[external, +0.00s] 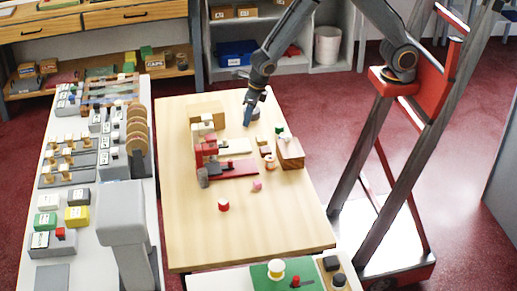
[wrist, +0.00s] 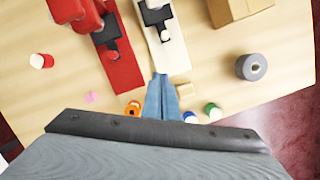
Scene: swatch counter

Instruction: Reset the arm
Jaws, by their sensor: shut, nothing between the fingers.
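My gripper (external: 248,122) points down above the far part of the wooden table (external: 254,223), and its blue-grey fingers (wrist: 161,90) are shut together in the wrist view with nothing between them. My arm (external: 268,62) reaches in from the upper right and bends downward at its end. In the wrist view the fingertips appear near the end of a white strip device (wrist: 176,66). A grey roll (wrist: 251,66) lies to the right of the fingers.
A red device (external: 228,169), a wooden block (external: 290,152) and several small spools crowd the table's middle. A cardboard box (wrist: 234,10) shows in the wrist view. A white counter (external: 88,185) with blocks stands left. The table's front part is mostly bare.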

